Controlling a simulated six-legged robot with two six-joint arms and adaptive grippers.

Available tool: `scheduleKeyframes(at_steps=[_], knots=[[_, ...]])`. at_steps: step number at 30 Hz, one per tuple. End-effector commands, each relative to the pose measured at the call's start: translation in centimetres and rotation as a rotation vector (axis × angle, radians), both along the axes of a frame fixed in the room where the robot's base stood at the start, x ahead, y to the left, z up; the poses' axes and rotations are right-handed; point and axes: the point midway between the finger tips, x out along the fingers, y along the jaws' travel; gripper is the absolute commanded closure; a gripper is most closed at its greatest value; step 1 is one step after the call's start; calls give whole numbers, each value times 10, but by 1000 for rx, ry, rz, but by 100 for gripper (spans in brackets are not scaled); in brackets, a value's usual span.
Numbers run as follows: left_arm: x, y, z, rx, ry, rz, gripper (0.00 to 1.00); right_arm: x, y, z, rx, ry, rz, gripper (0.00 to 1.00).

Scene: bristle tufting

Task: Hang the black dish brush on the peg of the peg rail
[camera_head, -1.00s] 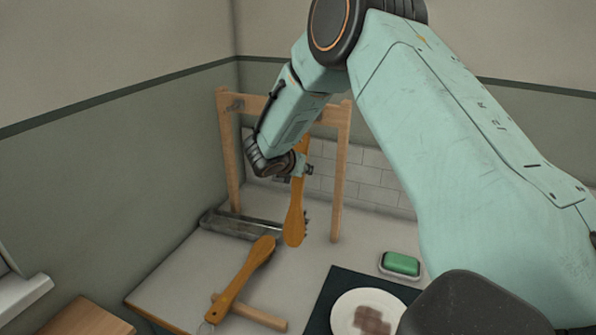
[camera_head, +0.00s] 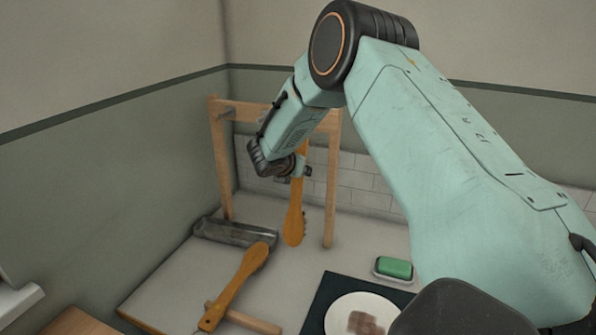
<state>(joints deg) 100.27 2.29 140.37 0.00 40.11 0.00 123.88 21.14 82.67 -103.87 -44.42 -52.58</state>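My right gripper (camera_head: 297,172) is shut on the upper handle of a brush (camera_head: 294,220) with an orange-brown wooden body. The brush hangs nearly upright, head down, with dark bristles at its right edge. I see no all-black brush; this one's dark bristles fit the name best. The wooden peg rail (camera_head: 245,111) is a frame with two posts and a crossbar. My arm hides part of the crossbar, and the brush appears apart from the peg. My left gripper is not in view.
Another orange-brown brush (camera_head: 240,279) lies on the table, propped across a wooden bar (camera_head: 245,319). A grey tray (camera_head: 235,233) lies near the rail's left post. A green soap (camera_head: 395,268) and a white plate (camera_head: 340,312) on a dark mat are at the right.

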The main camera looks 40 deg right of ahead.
Motion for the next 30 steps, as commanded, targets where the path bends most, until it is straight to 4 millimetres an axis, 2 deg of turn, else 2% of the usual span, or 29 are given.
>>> scheduleKeyframes(at_steps=[12, 13, 22, 30], knots=[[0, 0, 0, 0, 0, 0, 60, 0, 0, 1, -1, 0, 0, 100], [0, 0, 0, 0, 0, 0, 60, 0, 0, 1, -1, 0, 0, 68], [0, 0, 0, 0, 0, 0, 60, 0, 0, 1, -1, 0, 0, 43], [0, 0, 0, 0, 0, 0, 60, 0, 0, 0, 0, 0, 0, 42]])
